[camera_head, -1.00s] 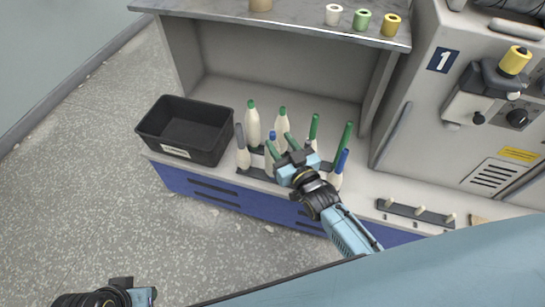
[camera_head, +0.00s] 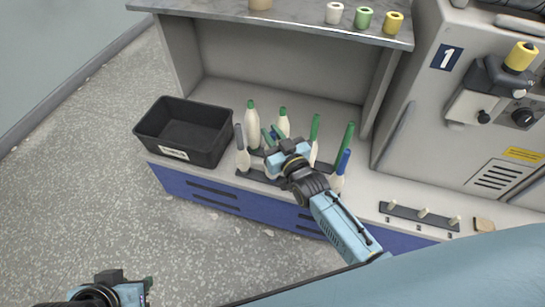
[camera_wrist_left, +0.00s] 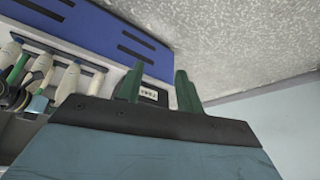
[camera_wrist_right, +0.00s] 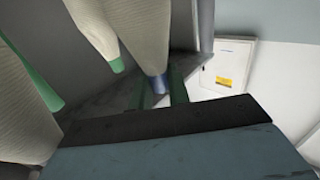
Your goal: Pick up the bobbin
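Several white bobbins with grey, green or blue tips stand in a dark rack (camera_head: 258,176) on the workbench. One green-tipped bobbin (camera_head: 252,125) stands at the back left, a grey-tipped bobbin (camera_head: 243,156) at the front left. My right gripper (camera_head: 272,135) is over the rack, its green fingers close on both sides of a blue tip. In the right wrist view the fingers hold this blue-tipped bobbin (camera_wrist_right: 155,82); its lower body is hidden in the head view. My left gripper (camera_wrist_left: 158,88) is open and empty, low at the left, away from the bench.
An empty black tray (camera_head: 190,130) stands left of the rack. A pegged bar (camera_head: 420,214) lies to the right. Yarn spools (camera_head: 363,18) sit on the upper shelf above the rack. Other bobbins stand close around my right gripper. A machine (camera_head: 470,120) is at the right.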

